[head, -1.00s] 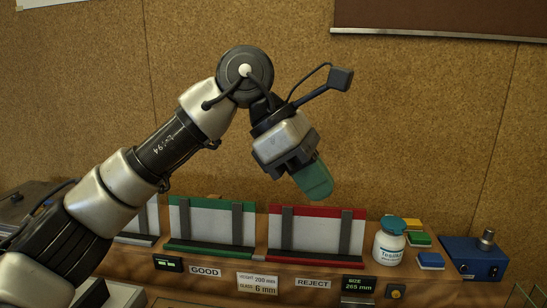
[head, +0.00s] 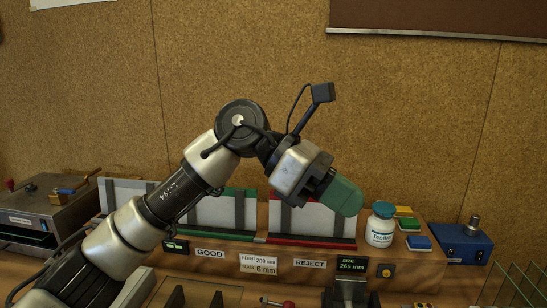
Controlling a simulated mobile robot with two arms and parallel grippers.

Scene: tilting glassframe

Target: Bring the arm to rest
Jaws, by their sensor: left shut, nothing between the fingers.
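My left arm comes in from the lower left, and its left gripper (head: 343,195) hangs in the air in front of the racks, pointing down and right. Its green fingers are shut with nothing between them. It covers part of the red-edged rack (head: 291,220), which stands behind the REJECT label (head: 310,264). The green-edged rack (head: 215,211) stands behind the GOOD label (head: 209,253), partly hidden by my arm. My right gripper does not show.
A white jar (head: 380,228) stands right of the racks, beside coloured blocks (head: 408,224) and a blue box (head: 461,243). A grey metal device (head: 45,205) stands at the left. Glass panes (head: 515,287) stand at the lower right. The cork wall is behind.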

